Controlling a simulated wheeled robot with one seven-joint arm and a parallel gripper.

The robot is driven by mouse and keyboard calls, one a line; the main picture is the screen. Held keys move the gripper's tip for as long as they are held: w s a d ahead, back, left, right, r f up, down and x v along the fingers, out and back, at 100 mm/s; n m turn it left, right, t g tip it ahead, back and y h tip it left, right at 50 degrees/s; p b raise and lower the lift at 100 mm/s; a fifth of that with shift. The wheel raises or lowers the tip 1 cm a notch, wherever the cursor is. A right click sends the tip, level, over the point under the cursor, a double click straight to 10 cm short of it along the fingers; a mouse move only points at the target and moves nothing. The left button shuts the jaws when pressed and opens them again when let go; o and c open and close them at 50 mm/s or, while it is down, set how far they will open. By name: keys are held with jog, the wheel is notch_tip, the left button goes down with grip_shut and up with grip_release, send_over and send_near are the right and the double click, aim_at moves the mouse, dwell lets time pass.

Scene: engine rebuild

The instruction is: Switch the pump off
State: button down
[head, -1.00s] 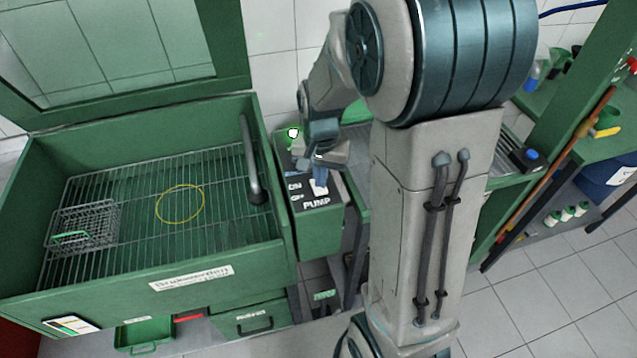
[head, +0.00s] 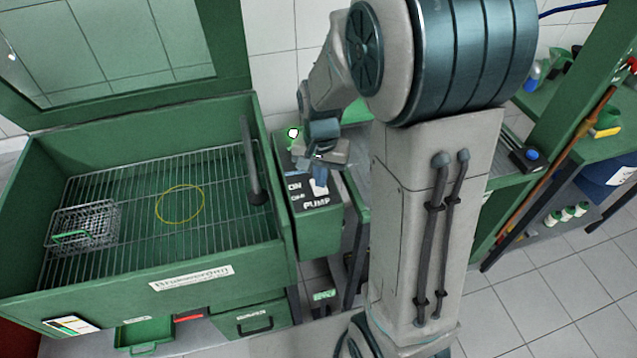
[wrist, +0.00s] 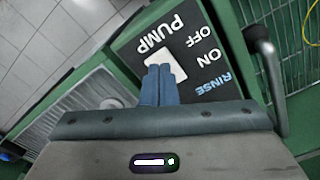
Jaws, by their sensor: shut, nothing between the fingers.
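The pump panel (head: 325,222) is a dark plate with white PUMP, ON and OFF lettering on a green box beside the wash basin. In the wrist view its pale rocker switch (wrist: 163,62) sits beside the PUMP and OFF words. My gripper (wrist: 161,72) is shut and empty, its blue fingertips over the switch's near edge. I cannot tell whether they touch it or which way the switch is tilted. In the head view my gripper (head: 319,172) is low over the panel, partly hiding it. A green lamp (head: 293,133) glows behind the panel.
The green basin (head: 210,255) holds a grate with a wire basket (head: 82,227) and a yellow ring (head: 180,204). A dark, upright spout (head: 253,165) stands close left of the panel; it also shows in the wrist view (wrist: 265,65). Shelving is at the right.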

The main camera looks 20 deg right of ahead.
jog(key=shift+f+b, duration=0.8)
jog(key=shift+f, duration=0.2)
dwell(0.4)
jog(key=shift+r, duration=0.1)
jog(key=shift+r+p, duration=2.7)
jog(key=shift+r, duration=0.75)
jog(key=shift+r, duration=0.1)
jog(key=s+r+n+t, duration=0.3)
jog(key=s+r+n, duration=0.3)
jog(key=s+r, duration=0.5)
jog(key=s, duration=0.3)
jog(key=shift+s+t, duration=0.25)
jog(key=shift+t, duration=0.15)
jog(key=shift+d, duration=0.1)
